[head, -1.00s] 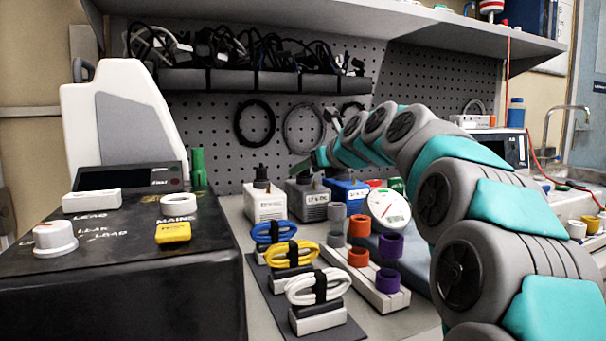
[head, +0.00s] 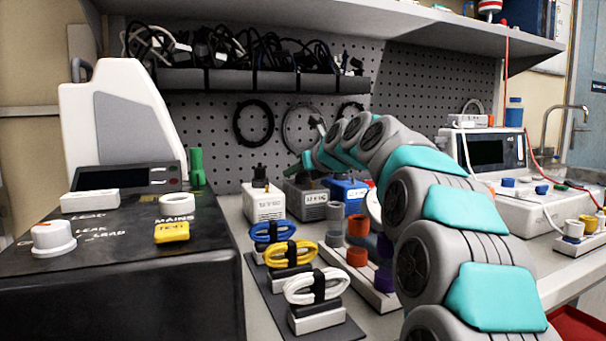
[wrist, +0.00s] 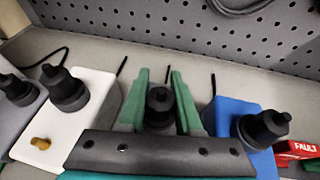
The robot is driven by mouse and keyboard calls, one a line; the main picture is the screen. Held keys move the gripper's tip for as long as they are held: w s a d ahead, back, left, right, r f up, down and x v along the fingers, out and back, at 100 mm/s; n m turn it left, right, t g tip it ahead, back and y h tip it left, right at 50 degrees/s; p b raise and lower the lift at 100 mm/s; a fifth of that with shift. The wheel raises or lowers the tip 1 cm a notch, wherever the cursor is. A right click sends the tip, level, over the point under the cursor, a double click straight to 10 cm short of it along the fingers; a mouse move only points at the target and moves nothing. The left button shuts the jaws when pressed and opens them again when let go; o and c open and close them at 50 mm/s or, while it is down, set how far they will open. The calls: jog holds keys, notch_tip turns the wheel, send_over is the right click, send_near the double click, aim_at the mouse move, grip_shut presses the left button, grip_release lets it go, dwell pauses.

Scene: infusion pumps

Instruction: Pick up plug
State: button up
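Black plugs stand on a row of boxes on the bench. In the wrist view one plug (wrist: 160,103) lies between the green fingers of my gripper (wrist: 158,88), above the middle box. The fingers are apart, and I see no clear contact with the plug. Another black plug (wrist: 66,90) is on the white box (wrist: 60,130) to the left, and a third (wrist: 262,128) is on the blue box (wrist: 228,115) to the right. In the head view my gripper (head: 307,160) is small, just above the grey box (head: 305,200), and its fingers are hard to make out.
Blue, yellow and white coiled cables (head: 318,285) stand in front of the boxes. A rack of grey, orange and purple rings (head: 357,257) is beside them, partly behind my arm. The pegboard (head: 220,135) rises close behind. A black console (head: 120,270) stands at left.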

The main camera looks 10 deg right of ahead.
grip_shut()
jog(key=shift+r, duration=0.2)
jog(key=r+p, duration=0.1)
jog(key=p, duration=0.2)
jog(key=shift+r, duration=0.4)
jog(key=shift+r+p, duration=0.6)
jog(key=shift+r, duration=0.3)
jog(key=shift+s+d+f, duration=0.1)
jog(key=shift+s+d, duration=0.1)
jog(key=shift+s, duration=0.1)
jog(key=s+d+r, duration=0.1)
jog(key=s+d, duration=0.5)
jog(key=s, duration=0.8)
jog(key=shift+d, duration=0.2)
